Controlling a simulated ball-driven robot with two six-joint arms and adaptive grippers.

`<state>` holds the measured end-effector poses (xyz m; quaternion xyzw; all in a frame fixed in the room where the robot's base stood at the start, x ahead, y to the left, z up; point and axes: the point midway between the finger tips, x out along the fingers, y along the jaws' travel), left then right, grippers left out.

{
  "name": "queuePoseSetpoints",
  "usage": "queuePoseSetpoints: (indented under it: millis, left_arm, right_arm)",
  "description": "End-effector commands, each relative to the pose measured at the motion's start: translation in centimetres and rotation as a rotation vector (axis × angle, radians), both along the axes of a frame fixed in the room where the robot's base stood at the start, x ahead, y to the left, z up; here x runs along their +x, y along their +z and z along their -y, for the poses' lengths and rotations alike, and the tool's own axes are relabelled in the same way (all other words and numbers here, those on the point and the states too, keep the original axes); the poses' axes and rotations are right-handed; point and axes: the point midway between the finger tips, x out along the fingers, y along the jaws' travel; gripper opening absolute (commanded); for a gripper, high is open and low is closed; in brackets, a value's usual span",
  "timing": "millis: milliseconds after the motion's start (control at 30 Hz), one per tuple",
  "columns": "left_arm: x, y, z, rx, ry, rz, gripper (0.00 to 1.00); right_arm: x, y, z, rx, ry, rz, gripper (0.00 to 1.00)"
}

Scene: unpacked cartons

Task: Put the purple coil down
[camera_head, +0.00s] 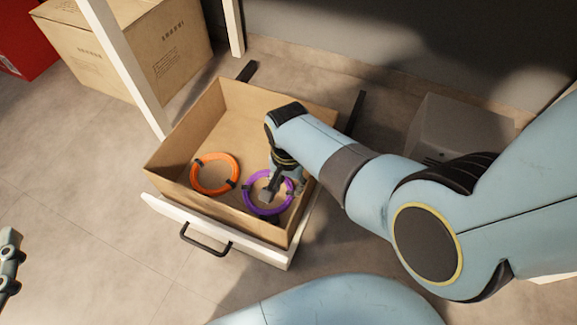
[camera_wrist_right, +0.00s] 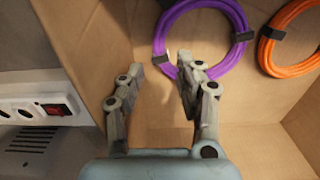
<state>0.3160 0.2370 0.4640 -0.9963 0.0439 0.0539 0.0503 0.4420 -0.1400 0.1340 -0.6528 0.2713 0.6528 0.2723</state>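The purple coil (camera_head: 251,199) lies on the floor of an open cardboard box (camera_head: 222,118), at the right of the orange coil (camera_head: 213,188). In the wrist view the purple coil (camera_wrist_right: 238,48) is a ring with dark ties. My right gripper (camera_head: 272,188) reaches down into the box over the purple coil. In the wrist view this gripper (camera_wrist_right: 160,66) is open, its fingers apart, with the coil's near rim by the fingertips; I cannot tell whether they touch it. Part of my left gripper (camera_head: 10,262) shows at the left edge; its fingertips are hidden.
The box sits in a pulled-out white drawer with a dark handle (camera_head: 204,241). White posts (camera_head: 128,70) stand behind. A grey unit (camera_head: 455,130) stands right of the drawer. The floor at left is clear.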

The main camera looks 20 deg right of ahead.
Motion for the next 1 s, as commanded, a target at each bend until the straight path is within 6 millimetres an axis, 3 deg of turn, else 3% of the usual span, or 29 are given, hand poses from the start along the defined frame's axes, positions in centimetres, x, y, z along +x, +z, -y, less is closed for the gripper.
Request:
queuePoseSetpoints:
  millis: [433,600,1000]
  left_arm:
    - [-7.9,-9.0,-1.1,0.002,0.051,-0.482,0.40]
    - [-6.3,-8.0,-1.3,0.008,0.063,-0.578,0.40]
    - [-6.1,-7.6,-1.4,0.011,0.071,-0.685,0.40]
  right_arm:
    - [0.1,3.3,0.0,0.000,0.000,0.003,0.35]
    - [0.2,4.9,0.0,0.001,0.000,0.005,0.35]
    - [0.0,5.9,0.0,0.000,0.000,0.000,0.35]
